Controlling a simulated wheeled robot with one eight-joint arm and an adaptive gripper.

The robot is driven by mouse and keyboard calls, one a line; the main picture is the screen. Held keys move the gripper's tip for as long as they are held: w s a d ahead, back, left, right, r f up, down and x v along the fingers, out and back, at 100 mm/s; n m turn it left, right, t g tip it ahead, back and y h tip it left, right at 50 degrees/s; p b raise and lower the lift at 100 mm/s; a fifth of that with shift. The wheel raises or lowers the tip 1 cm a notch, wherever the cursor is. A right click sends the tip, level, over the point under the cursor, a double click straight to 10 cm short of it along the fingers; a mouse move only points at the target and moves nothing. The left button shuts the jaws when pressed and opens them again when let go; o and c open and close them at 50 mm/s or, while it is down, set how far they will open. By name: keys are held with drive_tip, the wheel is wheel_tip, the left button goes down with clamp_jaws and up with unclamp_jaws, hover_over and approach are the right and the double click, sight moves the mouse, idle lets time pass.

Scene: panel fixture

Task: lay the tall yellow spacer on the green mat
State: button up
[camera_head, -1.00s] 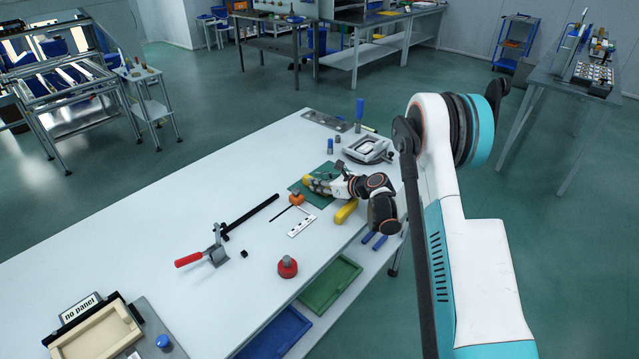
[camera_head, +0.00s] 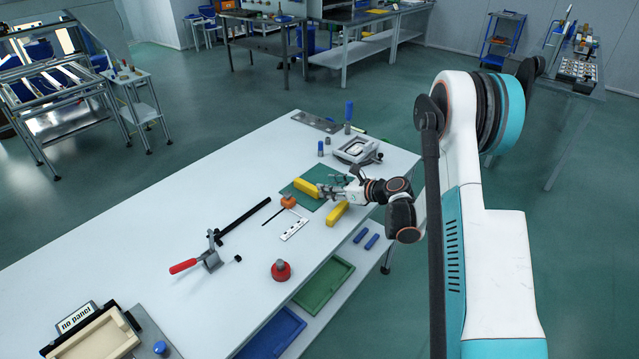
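A yellow spacer (camera_head: 306,188) lies on its side on the green mat (camera_head: 322,205), near the mat's far edge. My gripper (camera_head: 325,188) is just to the right of this spacer, low over the mat. Its fingers look spread, with nothing seen between them; whether a fingertip still touches the spacer's right end is too small to tell. A second yellow block (camera_head: 337,214) lies at the mat's near right edge, under my wrist. Part of the mat is hidden by my gripper.
An orange knob (camera_head: 288,201) stands at the mat's left edge, beside a white slotted strip (camera_head: 294,229). A grey fixture (camera_head: 357,150) and blue-handled tools (camera_head: 348,112) stand behind. A red knob (camera_head: 281,270) and a red-handled clamp (camera_head: 205,258) are nearer. The left tabletop is mostly clear.

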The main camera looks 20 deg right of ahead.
drive_tip(key=shift+v, duration=1.35)
